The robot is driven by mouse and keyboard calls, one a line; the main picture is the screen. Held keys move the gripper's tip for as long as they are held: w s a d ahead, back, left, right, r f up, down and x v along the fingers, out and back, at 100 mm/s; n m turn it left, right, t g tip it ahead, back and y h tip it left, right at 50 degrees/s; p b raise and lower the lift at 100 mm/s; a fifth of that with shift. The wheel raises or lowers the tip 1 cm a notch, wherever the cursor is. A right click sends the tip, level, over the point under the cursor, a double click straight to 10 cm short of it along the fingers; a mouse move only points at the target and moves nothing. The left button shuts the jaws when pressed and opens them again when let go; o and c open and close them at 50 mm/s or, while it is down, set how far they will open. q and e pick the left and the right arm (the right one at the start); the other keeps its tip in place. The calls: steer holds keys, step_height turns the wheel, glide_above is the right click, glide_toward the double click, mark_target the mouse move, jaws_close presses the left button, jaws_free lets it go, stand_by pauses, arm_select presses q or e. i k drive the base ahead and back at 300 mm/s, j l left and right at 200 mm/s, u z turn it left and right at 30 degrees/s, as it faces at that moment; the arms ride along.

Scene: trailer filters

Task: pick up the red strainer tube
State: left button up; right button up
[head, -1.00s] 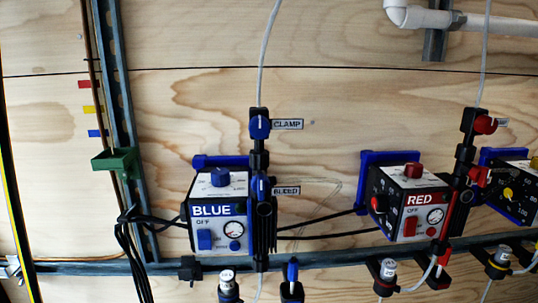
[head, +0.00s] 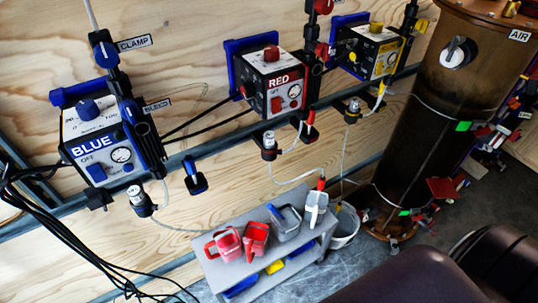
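In the head view, a white piece with a red top (head: 315,203) stands at the right end of the grey bench (head: 225,275), with a hose near it. Another slim red-topped piece (head: 309,121) sits at the rail beside the RED pump box (head: 273,82). I cannot tell for sure which of these is the red strainer tube. Two red jug-like containers with handles, one at the left (head: 223,245) and one beside it (head: 255,241), and a grey one (head: 285,222) also stand on the bench. Neither of my grippers is in view.
The BLUE pump box (head: 92,145) and a yellow-marked box (head: 372,50) hang on the plywood wall. A white bucket (head: 345,228) stands right of the bench. A tall brown cylinder (head: 440,110) stands at the right. Black cables (head: 70,235) hang at lower left.

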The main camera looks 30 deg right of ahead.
mark_target(322, 180)
steer(key=z, duration=1.3)
steer(key=i+j+u, duration=0.1)
steer(key=u, duration=0.85)
steer(key=i+l+z, duration=0.1)
steer(key=z, duration=0.9)
steer(key=k+l+u, duration=0.15)
steer(key=l+u, duration=0.25)
steer(key=k+l+u, duration=0.1)
steer(key=u, duration=0.35)
steer(key=k, duration=0.1)
